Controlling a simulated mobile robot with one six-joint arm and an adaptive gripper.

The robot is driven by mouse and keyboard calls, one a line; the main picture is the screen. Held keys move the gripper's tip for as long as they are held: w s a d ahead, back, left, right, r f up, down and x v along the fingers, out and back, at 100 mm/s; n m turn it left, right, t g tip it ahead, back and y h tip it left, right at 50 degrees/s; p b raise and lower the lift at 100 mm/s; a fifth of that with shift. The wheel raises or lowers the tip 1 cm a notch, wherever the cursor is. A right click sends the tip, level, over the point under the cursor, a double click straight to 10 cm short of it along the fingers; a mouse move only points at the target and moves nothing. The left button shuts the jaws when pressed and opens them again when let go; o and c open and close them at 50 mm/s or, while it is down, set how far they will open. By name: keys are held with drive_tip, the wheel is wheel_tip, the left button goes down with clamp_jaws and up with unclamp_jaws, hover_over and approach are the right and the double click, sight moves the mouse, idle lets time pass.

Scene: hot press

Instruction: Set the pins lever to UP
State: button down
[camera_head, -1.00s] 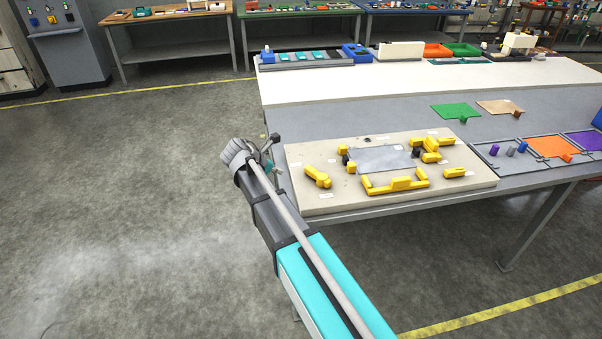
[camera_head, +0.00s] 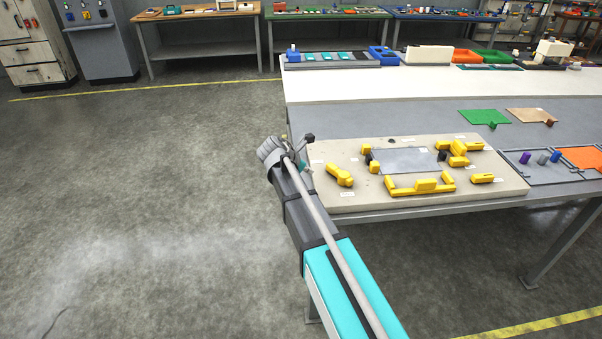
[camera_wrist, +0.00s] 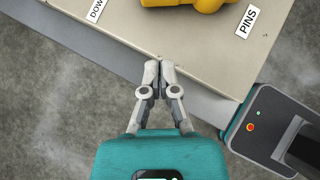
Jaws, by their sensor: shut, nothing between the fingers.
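The pins lever is a yellow handle (camera_head: 339,175) at the left end of the beige board (camera_head: 450,197). In the wrist view, part of its yellow body (camera_wrist: 185,3) shows at the top edge, between a "PINS" label (camera_wrist: 247,20) and a partly cut-off label reading "DOW" (camera_wrist: 96,9). The lever's exact position cannot be told. My gripper (camera_wrist: 159,67) is shut and empty, with its fingertips at the board's near edge in the wrist view, apart from the lever. In the head view the fingers are hidden by my wrist, left of the board.
More yellow handles (camera_head: 420,187) and a grey plate (camera_head: 405,160) sit on the board. A tray with coloured pegs (camera_head: 541,158) lies to its right. Green (camera_head: 484,117) and tan (camera_head: 531,115) sheets lie behind. Open floor is left of the table.

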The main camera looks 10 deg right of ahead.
sight(329, 171)
drive_tip(key=b+x, duration=0.2)
drive_tip(key=x, duration=0.2)
drive_tip(key=shift+f+b, duration=0.15)
drive_tip(key=shift+b, duration=0.15)
drive_tip(key=shift+w+d, duration=0.35)
drive_tip(key=shift+d, duration=0.25)
drive_tip(key=shift+w+d, duration=0.4)
drive_tip(key=shift+d, duration=0.25)
drive_tip(key=shift+w+d, duration=0.3)
drive_tip(key=shift+d, duration=0.3)
